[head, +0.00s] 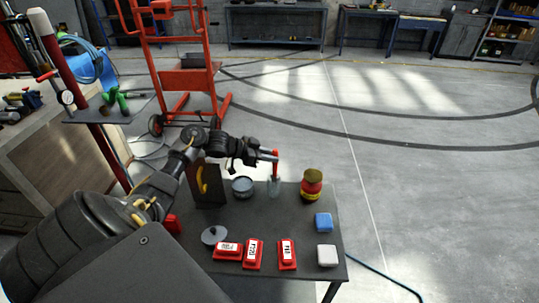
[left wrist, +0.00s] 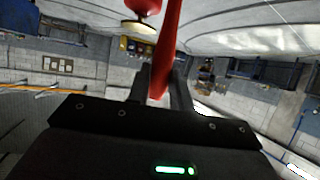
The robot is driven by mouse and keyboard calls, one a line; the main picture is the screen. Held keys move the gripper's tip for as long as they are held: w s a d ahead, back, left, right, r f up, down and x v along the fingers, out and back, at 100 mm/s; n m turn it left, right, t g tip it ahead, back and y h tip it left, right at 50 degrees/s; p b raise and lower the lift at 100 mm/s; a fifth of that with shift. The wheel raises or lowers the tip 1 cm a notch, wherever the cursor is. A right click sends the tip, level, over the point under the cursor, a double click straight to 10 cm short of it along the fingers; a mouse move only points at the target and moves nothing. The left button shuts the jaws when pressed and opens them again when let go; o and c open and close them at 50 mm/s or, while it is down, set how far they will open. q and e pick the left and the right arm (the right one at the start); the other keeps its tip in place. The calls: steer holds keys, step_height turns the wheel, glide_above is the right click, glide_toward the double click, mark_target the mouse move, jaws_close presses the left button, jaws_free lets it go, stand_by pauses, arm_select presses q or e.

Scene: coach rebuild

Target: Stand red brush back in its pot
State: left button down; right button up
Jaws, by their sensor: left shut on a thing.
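The red brush (head: 276,167) is held by my left gripper (head: 275,156) over the back of the small dark table (head: 270,217). In the left wrist view the red brush (left wrist: 168,48) runs up from between the two fingers of my left gripper (left wrist: 164,88). A clear, glass-like pot (head: 274,188) stands on the table directly below the gripper. The brush looks roughly upright, with its lower end at or inside the pot's mouth; I cannot tell how deep. My right gripper is not in view.
A grey tin (head: 242,187) stands left of the pot, a red-and-yellow jar (head: 312,184) right. A dark panel (head: 207,186) with a yellow handle is further left. Red labelled blocks (head: 253,254), a blue block (head: 323,222) and a white block (head: 327,256) lie in front.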

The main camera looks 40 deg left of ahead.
arm_select(q)
steer(key=c, duration=1.2)
jaws_free()
steer(key=shift+o, duration=0.2)
steer(key=s+d+r+b, duration=0.3)
steer(key=s+d+r, duration=0.5)
steer(key=s+r, duration=0.3)
step_height(320, 180, up, 2)
steer(key=shift+d+r, duration=0.1)
steer(key=shift+d, duration=0.25)
